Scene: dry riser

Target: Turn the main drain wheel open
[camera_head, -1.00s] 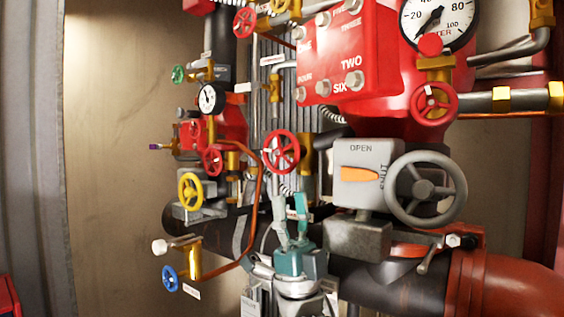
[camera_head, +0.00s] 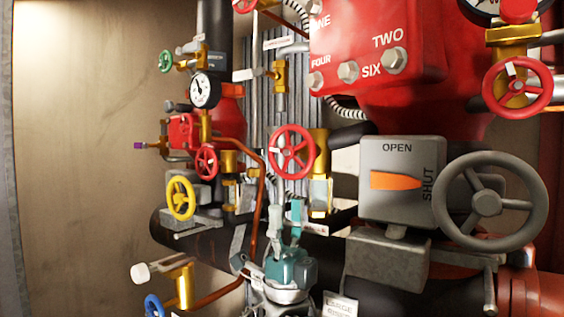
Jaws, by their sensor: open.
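Several handwheels are in view, and I cannot read which is the main drain wheel. A red wheel (camera_head: 292,152) on a brass valve stands in the middle. A red wheel (camera_head: 517,87) is at the upper right. A large grey wheel (camera_head: 489,201) is on a grey box (camera_head: 398,181) marked OPEN and SHUT, its orange pointer lying level. A yellow wheel (camera_head: 181,198) is at the left, and a blue wheel (camera_head: 154,306) is at the lower left edge. My teal gripper (camera_head: 286,213) points up below the middle red wheel, open and empty, with no visible contact.
A thick black pipe (camera_head: 220,246) runs behind my gripper. A copper tube (camera_head: 257,200) passes close on its left. A small gauge (camera_head: 205,90) and a green wheel (camera_head: 166,61) are upper left. The bare wall (camera_head: 85,150) at left is clear.

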